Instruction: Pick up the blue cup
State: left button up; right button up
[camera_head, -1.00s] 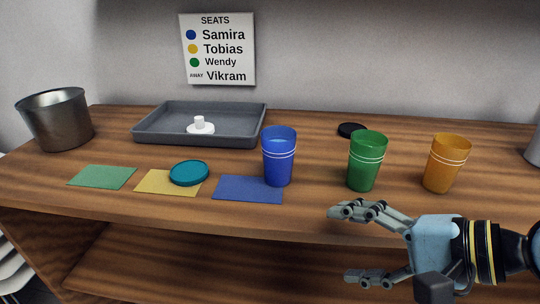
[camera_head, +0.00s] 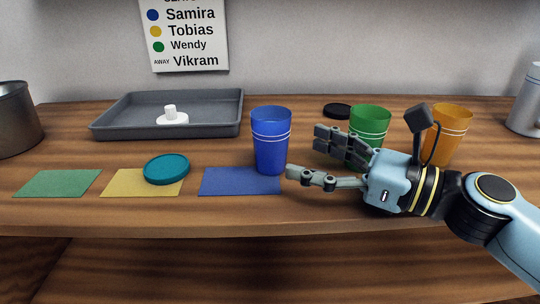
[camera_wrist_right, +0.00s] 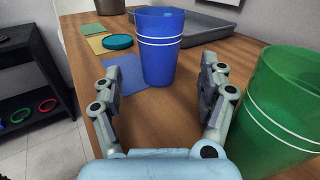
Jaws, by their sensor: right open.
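The blue cup (camera_head: 270,143) stands upright on the table at the back right corner of the blue square mat (camera_head: 240,182), with two white stripes around it. My right gripper (camera_head: 304,154) is just to the right of the cup, open and empty, with its fingers pointing left toward it. In the right wrist view the blue cup (camera_wrist_right: 158,50) stands ahead, beyond and between the two spread fingers (camera_wrist_right: 163,92). The fingers look apart from the cup. My left gripper is not in view.
The green cup (camera_head: 370,124) stands close behind my right gripper, and the orange cup (camera_head: 452,128) is farther right. A teal lid (camera_head: 167,169) lies on the yellow mat (camera_head: 125,186). A grey tray (camera_head: 110,125) holds a white object. A black disc (camera_head: 338,111) lies behind.

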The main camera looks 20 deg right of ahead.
aim_at(272, 141)
jog(key=shift+w+a+r, duration=0.2)
jog(key=shift+w+a, duration=0.1)
jog(key=shift+w, duration=0.1)
jog(key=p+x, duration=0.1)
jog(key=x, duration=0.5)
jog(key=shift+w+a, duration=0.1)
jog(key=shift+a, duration=0.05)
jog(key=shift+f, duration=0.1)
jog(key=c, duration=1.4)
